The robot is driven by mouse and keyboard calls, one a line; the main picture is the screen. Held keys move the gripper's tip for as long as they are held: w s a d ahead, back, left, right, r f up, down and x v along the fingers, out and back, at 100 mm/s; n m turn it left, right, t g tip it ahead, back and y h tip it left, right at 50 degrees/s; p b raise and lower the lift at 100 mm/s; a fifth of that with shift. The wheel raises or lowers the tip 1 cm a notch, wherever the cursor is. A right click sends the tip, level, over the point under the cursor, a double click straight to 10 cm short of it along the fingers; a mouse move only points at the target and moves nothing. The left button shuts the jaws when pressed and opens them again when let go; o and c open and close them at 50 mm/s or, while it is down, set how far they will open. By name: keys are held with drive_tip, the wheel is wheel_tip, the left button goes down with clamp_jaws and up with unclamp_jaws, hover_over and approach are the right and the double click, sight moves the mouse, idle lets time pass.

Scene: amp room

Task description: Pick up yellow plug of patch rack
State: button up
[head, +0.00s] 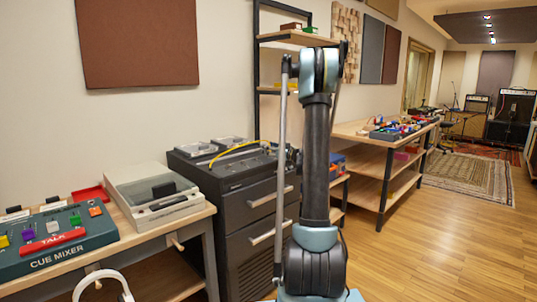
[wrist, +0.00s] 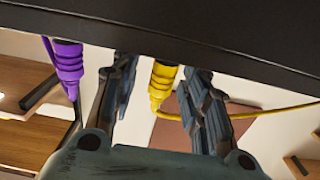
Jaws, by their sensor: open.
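In the wrist view, the yellow plug (wrist: 162,82) sits against the dark underside edge of the patch rack (wrist: 200,30), with its yellow cable (wrist: 262,113) running off to the right. My gripper (wrist: 160,67) is open, one finger on each side of the yellow plug. A gap shows between the plug and each finger. A purple plug (wrist: 68,64) sits on the rack to the left, outside the fingers. In the head view, a yellow cable (head: 234,151) arches over the top of the dark cabinet (head: 232,200). My arm hides the gripper and the plug there.
Left of the cabinet is a wooden table with a cue mixer (head: 60,240) and a grey tape-machine-like box (head: 156,196). A wooden shelf (head: 300,38) stands behind my arm. A bench (head: 375,135) with colourful items is to the right. The wooden floor (head: 440,240) at right is clear.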

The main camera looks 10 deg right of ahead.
clamp_jaws()
wheel_tip(320, 180, up, 10)
idle(0.8)
